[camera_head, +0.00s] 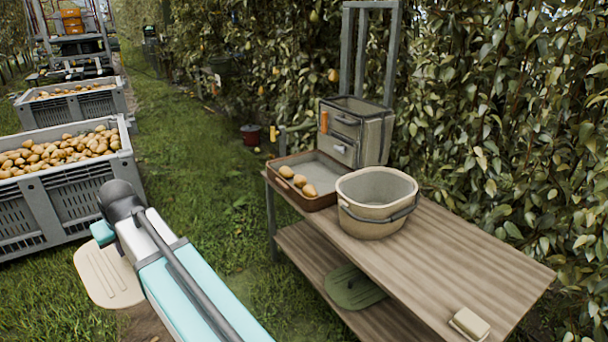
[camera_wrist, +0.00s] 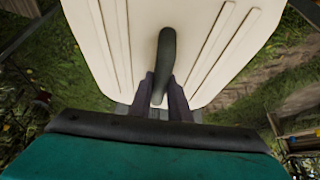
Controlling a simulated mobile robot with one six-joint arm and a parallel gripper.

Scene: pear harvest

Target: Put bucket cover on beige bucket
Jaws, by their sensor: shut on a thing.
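The beige bucket (camera_head: 377,202) stands upright and open on the wooden table, its dark handle folded down at the side. A flat cream bucket cover (camera_head: 108,274) hangs at the end of my arm, left of the table and over the grass. In the wrist view the cover (camera_wrist: 118,45) fills the upper middle, with raised ribs and a dark handle. My gripper (camera_wrist: 160,92) is shut on the cover's handle. In the head view my arm hides the fingers. A green lid (camera_head: 352,287) lies on the table's lower shelf.
The wooden table (camera_head: 455,250) also holds a brown tray (camera_head: 312,203) with a few pears, a grey-beige box (camera_head: 372,135) and a small cream block (camera_head: 469,324). Grey crates of pears (camera_head: 55,215) stand at left. Foliage closes the right side. Grass lies between crates and table.

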